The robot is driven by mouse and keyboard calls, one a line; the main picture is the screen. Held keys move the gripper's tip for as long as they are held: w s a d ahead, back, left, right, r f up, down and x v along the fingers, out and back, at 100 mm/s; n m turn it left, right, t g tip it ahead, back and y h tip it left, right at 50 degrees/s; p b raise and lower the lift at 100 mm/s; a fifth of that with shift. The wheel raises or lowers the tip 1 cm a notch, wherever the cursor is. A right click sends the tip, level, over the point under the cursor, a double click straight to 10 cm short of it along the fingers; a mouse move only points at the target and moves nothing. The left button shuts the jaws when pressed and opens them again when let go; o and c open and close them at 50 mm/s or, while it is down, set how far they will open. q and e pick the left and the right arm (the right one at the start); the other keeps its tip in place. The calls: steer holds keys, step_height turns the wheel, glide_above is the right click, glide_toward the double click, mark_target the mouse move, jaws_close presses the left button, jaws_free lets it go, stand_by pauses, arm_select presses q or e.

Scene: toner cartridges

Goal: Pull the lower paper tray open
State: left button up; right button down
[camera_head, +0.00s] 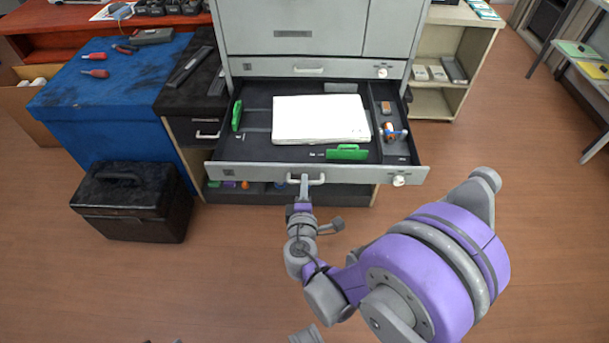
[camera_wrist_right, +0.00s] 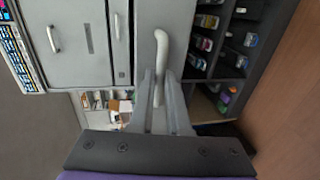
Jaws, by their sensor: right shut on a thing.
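The lower paper tray (camera_head: 239,171) is pulled out from the grey printer cabinet in the head view. A white paper stack (camera_head: 320,118) and green guides lie inside it. My right gripper (camera_head: 304,182) is at the left part of the tray's front handle (camera_head: 318,181). In the right wrist view the gripper (camera_wrist_right: 160,88) is shut on that handle (camera_wrist_right: 161,45), with a finger on each side of the bar. The upper tray (camera_head: 318,67) is closed above the open one.
A black toolbox (camera_head: 136,203) stands on the floor at the left, beside a blue-covered bench (camera_head: 110,85). A shelf (camera_head: 458,60) stands at the right of the cabinet.

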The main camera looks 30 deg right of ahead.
arm_select(q)
steer(key=shift+s+a+f, duration=0.1)
steer(key=shift+s+a, duration=0.1)
steer(key=shift+s, duration=0.2)
arm_select(e)
steer(key=shift+f+v, duration=0.15)
steer(key=shift+v, duration=0.55)
steer(key=shift+f+v, duration=0.15)
steer(key=shift+v, duration=0.55)
steer(key=shift+s, duration=0.1)
steer(key=c, duration=0.9)
jaws_free()
arm_select(q)
steer(key=shift+r+p, duration=0.45)
steer(key=shift+r, duration=0.15)
arm_select(e)
steer(key=v, duration=1.1)
